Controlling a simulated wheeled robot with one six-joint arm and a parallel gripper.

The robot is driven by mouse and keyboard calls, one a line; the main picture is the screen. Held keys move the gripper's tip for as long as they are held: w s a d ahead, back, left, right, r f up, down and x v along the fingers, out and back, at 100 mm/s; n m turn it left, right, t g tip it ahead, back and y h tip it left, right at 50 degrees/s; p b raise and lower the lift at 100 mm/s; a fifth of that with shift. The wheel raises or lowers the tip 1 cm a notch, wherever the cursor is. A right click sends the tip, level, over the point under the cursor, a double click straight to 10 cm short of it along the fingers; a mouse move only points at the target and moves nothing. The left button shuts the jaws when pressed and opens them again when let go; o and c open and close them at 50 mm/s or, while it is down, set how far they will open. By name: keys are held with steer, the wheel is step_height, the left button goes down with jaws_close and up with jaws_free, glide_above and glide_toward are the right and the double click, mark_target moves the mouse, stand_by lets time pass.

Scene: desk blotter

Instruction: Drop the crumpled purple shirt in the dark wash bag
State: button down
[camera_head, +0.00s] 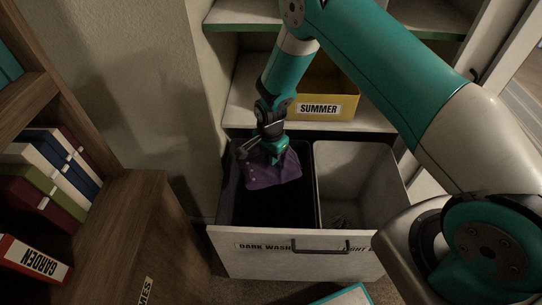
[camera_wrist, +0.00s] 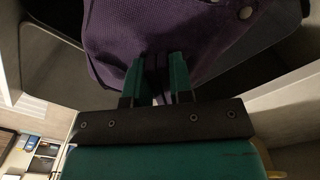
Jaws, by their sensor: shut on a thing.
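The crumpled purple shirt (camera_head: 272,172) hangs from my gripper (camera_head: 270,148), over the mouth of the dark wash bag. My gripper is shut on the shirt, and its two teal fingers (camera_wrist: 158,80) pinch the cloth in the wrist view. The shirt (camera_wrist: 170,30) fills the upper middle of the wrist view and shows a round snap. The dark wash bag (camera_head: 237,205) is the left, black-lined compartment of the pulled-out drawer, labelled "DARK WASH". Its bottom is too dark to make out. I cannot tell how far the shirt reaches below the rim.
The light-lined right compartment (camera_head: 350,180) adjoins the dark one; something small lies at its bottom. The drawer front (camera_head: 290,265) has a black handle. A yellow "SUMMER" box (camera_head: 335,90) stands on the shelf behind. A wooden bookcase with binders (camera_head: 50,175) is at the left.

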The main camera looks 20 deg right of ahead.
step_height(320, 180, down, 6)
steer(key=b, duration=0.3)
steer(key=shift+r, duration=0.25)
steer(key=c, duration=0.9)
jaws_free()
step_height(320, 180, up, 18)
steer(key=shift+f, duration=0.25)
